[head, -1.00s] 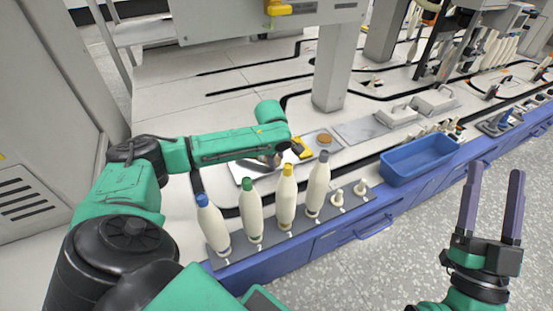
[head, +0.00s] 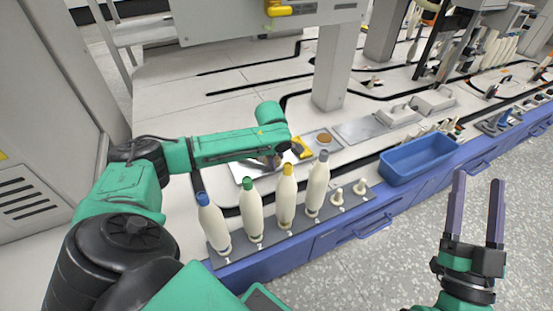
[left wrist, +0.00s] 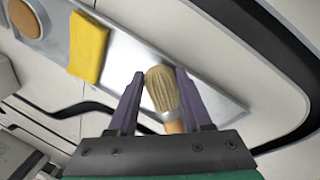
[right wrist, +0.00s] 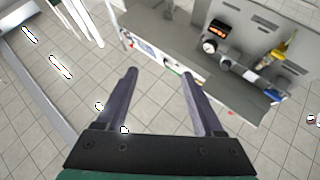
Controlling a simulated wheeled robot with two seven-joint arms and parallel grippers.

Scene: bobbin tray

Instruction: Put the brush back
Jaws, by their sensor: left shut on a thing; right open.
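The brush (left wrist: 160,90) has tan bristles, a metal ferrule and a wooden handle. In the left wrist view it lies between the fingers of my left gripper (left wrist: 159,74), which is shut on it. Behind the brush is a shiny metal tray (left wrist: 128,62); I cannot tell whether the brush touches it. In the head view my arm mostly hides the left gripper and brush, above the tray (head: 240,172). A yellow cloth (left wrist: 88,46) and a round brown disc (left wrist: 24,18) lie beside it. My right gripper (head: 478,178) is open and empty over the floor.
Several white bobbins with coloured tops, including a green-topped one (head: 250,212), stand on a dark rack (head: 285,238) along the front edge. Two short pegs are at its right end. A blue bin (head: 418,160) sits farther right. A grey post (head: 332,75) rises behind.

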